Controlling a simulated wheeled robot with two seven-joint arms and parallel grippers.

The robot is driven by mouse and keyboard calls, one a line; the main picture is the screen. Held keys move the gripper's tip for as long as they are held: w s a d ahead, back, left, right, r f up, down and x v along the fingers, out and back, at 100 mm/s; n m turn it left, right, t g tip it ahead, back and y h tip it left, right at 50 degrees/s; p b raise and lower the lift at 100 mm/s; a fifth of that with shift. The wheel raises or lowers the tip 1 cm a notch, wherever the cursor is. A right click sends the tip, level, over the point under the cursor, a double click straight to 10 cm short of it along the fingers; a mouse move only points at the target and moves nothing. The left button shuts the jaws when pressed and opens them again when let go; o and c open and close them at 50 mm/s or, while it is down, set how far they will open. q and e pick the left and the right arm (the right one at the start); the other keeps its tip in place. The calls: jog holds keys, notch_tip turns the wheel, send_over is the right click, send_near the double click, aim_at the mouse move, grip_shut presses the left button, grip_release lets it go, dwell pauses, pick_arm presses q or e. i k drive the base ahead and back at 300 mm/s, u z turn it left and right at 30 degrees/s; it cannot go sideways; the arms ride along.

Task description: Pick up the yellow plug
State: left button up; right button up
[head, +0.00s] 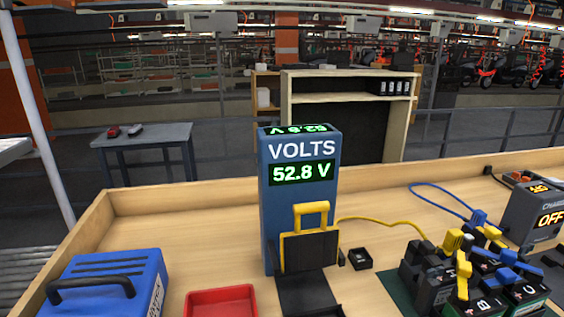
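A yellow cable (385,221) runs from beside the blue voltmeter (299,215) to the battery cluster at the right. A yellow block (453,240) near its end looks like the yellow plug, standing among the batteries. Other yellow pieces sit close by on the batteries, so I cannot tell for certain which is the plug, or whether it is seated in a battery. Several dark batteries (436,291) with blue and yellow tops stand crowded together, some lettered. Neither of my grippers is in view.
A black stand with a yellow handle (311,208) is in front of the voltmeter, which reads 52.8 V. A red tray (221,301), a blue case (108,285) and a small black box (360,259) stand nearby. The charger (533,215) at right shows OFF. Wooden rims edge the table.

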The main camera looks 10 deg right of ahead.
aim_at(454, 238)
jog(key=z, duration=1.6)
jog(key=i, duration=0.1)
jog(key=u, duration=2.85)
jog(key=k, duration=0.65)
jog(key=z, duration=1.25)
